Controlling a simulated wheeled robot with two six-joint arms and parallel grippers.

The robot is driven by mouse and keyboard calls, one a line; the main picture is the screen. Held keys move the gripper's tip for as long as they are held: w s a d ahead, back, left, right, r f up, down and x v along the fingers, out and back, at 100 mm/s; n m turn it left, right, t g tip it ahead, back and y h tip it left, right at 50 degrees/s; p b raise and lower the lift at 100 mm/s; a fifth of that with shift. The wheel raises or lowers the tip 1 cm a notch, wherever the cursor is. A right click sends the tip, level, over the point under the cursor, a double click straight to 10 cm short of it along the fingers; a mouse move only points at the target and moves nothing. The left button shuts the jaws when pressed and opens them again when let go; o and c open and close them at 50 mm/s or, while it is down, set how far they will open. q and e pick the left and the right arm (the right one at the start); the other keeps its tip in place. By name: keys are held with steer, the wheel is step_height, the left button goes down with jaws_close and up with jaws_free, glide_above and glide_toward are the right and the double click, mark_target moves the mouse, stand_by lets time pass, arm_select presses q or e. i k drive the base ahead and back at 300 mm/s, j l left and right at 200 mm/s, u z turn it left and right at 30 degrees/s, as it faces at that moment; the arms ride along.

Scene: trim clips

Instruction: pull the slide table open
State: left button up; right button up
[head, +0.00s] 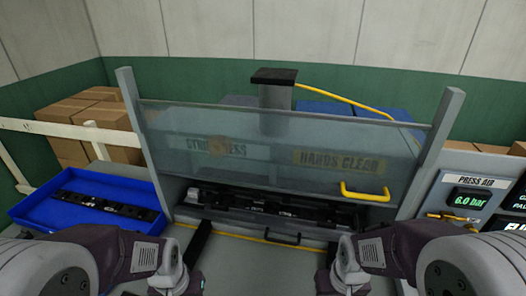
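The slide table (225,228) sits low inside the press frame, under the clear guard panel, with a black fixture (262,206) on it. A black bar handle (282,239) is on its front edge, above the grey surface. My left gripper (199,238) is at the lower left of the handle, apart from it. My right gripper (329,258) is to the right of the handle, also apart from it. Both show as dark narrow shapes, and the finger gaps cannot be made out. Nothing is seen held in either.
The clear guard panel (280,155) with a yellow handle (365,193) spans the press between grey posts. A blue tray (40,210) with a black strip part (105,205) stands left. A press air display (467,199) is at right. Cardboard boxes (110,113) stand behind left.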

mark_target(324, 231)
steer(key=l+u, duration=0.35)
steer(key=i+l+u, duration=0.1)
steer(key=l+u, duration=0.25)
steer(key=j, duration=0.1)
